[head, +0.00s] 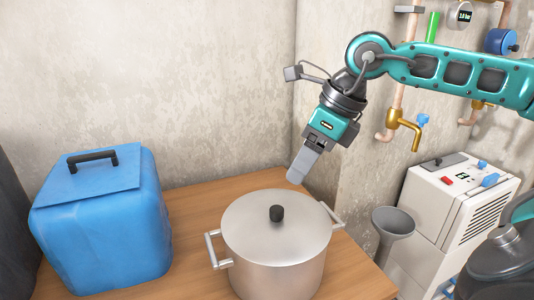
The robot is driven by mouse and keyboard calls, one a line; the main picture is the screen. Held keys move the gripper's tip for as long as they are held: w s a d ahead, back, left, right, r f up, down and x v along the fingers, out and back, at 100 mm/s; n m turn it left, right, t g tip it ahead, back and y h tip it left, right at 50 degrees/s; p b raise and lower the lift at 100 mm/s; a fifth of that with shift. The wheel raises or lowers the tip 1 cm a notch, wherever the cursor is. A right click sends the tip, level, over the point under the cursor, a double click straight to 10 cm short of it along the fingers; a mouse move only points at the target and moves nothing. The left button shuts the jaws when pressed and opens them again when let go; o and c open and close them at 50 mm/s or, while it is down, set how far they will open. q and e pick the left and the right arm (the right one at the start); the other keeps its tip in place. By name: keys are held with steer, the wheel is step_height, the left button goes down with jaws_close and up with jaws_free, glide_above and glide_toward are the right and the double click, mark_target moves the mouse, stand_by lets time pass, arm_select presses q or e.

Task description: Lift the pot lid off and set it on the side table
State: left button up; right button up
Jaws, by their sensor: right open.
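A steel pot (275,268) with two side handles stands on a wooden table (205,205). Its round metal lid (250,218) lies on top and has a black knob (276,213) in the middle. My right gripper (297,178) is open and empty, above and behind the lid, pointing down and to the left. It appears apart from the lid and knob. My left gripper is not in view. I cannot tell whether this wooden table is the side table; no other table shows.
A blue box-like container (105,220) with a black handle stands left of the pot. A grey funnel (393,222) and a white machine (450,205) are at the right. Copper pipes and a brass tap (405,122) are on the wall. Some bare tabletop lies around the pot.

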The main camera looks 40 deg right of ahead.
mark_target(277, 209)
steer(key=shift+h, duration=0.3)
steer(key=x, duration=1.2)
steer(key=shift+d+f, duration=0.2)
steer(key=shift+d, duration=0.05)
steer(key=shift+c, duration=0.2)
steer(key=shift+w, duration=0.1)
jaws_close()
